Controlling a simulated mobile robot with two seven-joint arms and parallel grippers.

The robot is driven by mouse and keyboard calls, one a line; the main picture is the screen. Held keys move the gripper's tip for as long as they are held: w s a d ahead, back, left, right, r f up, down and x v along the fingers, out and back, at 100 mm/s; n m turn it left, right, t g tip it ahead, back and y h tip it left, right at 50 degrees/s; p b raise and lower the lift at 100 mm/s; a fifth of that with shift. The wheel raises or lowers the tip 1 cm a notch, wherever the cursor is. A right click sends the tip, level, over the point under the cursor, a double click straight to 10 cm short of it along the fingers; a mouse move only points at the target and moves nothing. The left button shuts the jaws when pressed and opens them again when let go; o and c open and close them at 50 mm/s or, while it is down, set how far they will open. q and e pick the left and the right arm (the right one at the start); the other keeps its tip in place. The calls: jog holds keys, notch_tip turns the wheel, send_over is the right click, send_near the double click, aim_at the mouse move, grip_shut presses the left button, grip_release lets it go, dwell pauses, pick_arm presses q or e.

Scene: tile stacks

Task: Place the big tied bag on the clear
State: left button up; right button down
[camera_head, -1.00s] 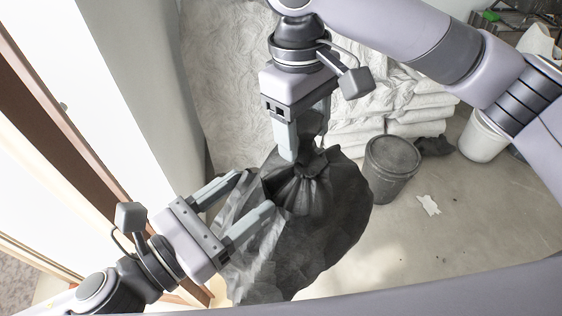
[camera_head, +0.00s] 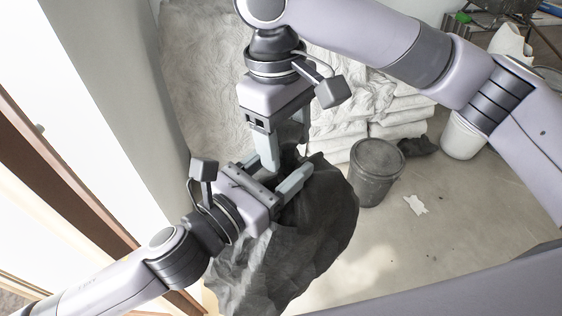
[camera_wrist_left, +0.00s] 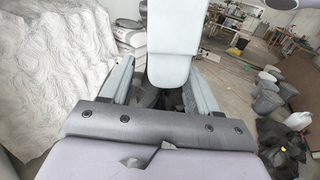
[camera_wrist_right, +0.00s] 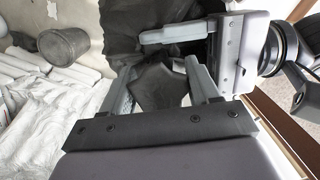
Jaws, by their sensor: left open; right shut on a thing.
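The big tied bag (camera_head: 322,225) is dark grey and hangs below my grippers in the head view. Its gathered neck is mostly hidden behind them. My right gripper (camera_head: 286,150) comes from above and is shut on the bag's top. In the right wrist view, dark bag material (camera_wrist_right: 160,86) shows between its fingers. My left gripper (camera_head: 284,180) is open, its fingers close beside the neck and just under the right gripper. In the left wrist view, a pale right-gripper finger (camera_wrist_left: 170,60) stands between my left fingers, with dark bag material behind it.
A dark grey bucket (camera_head: 376,172) and a white bucket (camera_head: 462,136) stand on the floor to the right. White stacked sacks (camera_head: 400,112) and a draped pale sheet (camera_head: 210,75) lie behind. A scrap (camera_head: 415,204) lies on otherwise open floor at right. A wall and brown frame are at left.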

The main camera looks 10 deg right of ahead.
pick_arm(q)
jog(key=shift+c, duration=0.3)
pick_arm(e)
jog(key=shift+r, duration=0.15)
pick_arm(q)
jog(key=c, duration=1)
grip_shut()
jog(key=shift+s+d, duration=0.1)
jog(key=shift+s, duration=0.1)
pick_arm(e)
jog(key=shift+w, duration=0.1)
pick_arm(q)
jog(key=shift+r, duration=0.5)
pick_arm(e)
jog(key=shift+c, duration=1.2)
grip_release()
jog(key=shift+o, duration=0.3)
pick_arm(q)
jog(key=shift+w, duration=0.1)
